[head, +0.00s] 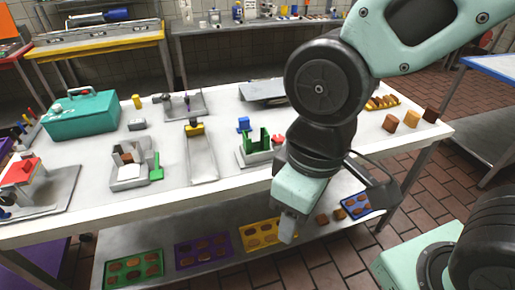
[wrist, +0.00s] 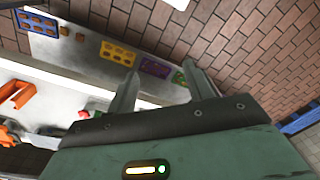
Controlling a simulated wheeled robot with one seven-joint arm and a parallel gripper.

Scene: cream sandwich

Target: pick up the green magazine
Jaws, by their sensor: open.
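A green upright slotted piece (head: 256,140), which may be the green magazine, stands on a pale fixture on the white table top. A green tray (head: 135,268) with brown round pieces lies on the lower shelf at the left; part of a green tray also shows between my fingers in the wrist view (wrist: 178,77). I cannot tell for sure which green thing is the magazine. My gripper (head: 288,226) hangs in front of the table's front edge, right of and nearer than the slotted piece. In the wrist view my gripper (wrist: 162,85) is open and empty, its fingers apart.
Purple (head: 204,250), yellow (head: 262,233) and blue (head: 358,205) trays lie on the lower shelf. A teal toolbox (head: 82,113), a grey channel (head: 201,155) and a fixture with a small green part (head: 157,173) stand on the table. Brick floor (head: 425,165) is open at right.

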